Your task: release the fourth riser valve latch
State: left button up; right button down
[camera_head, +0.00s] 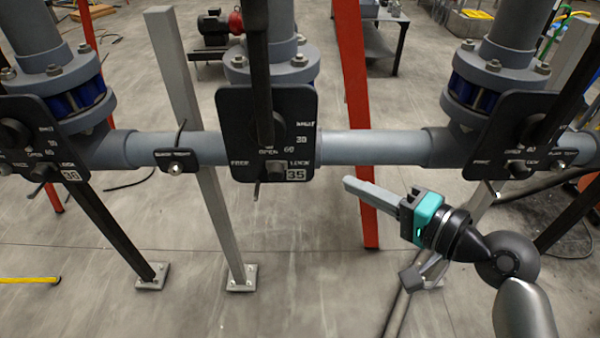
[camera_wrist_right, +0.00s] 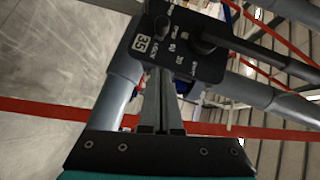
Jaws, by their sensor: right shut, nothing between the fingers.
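Three riser valves with black indicator plates stand on the grey pipe. The middle plate (camera_head: 237,125) is numbered 35 and has OPEN, FREE and LOCK marks; a small latch knob (camera_head: 276,169) sits between FREE and LOCK. Its black lever handle (camera_head: 258,75) stands upright. The left plate (camera_head: 45,115) reads 36. The right plate (camera_head: 487,140) shows no readable number. My right gripper (camera_head: 347,184) is shut and empty, to the right of and apart from the middle plate in the picture. The right wrist view shows its fingers (camera_wrist_right: 160,75) pointing toward the plate 35 (camera_wrist_right: 190,62). My left gripper is out of view.
The grey pipe (camera_head: 370,148) runs across between the risers. A small tag plate (camera_head: 175,160) hangs on it at left. A red post (camera_head: 357,100) and grey posts stand behind. The concrete floor in front is largely clear.

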aim_at(277, 174)
jog(key=x, duration=0.3)
jog(key=s+a+x, duration=0.1)
jog(key=x, duration=0.6)
jog(key=shift+s+a+f, duration=0.2)
jog(key=shift+s+f, duration=0.1)
jog(key=shift+f, duration=0.05)
jog(key=shift+a+f, duration=0.15)
jog(key=shift+a, duration=0.35)
jog(key=shift+a+p, duration=0.55)
jog(key=shift+a, duration=1.15)
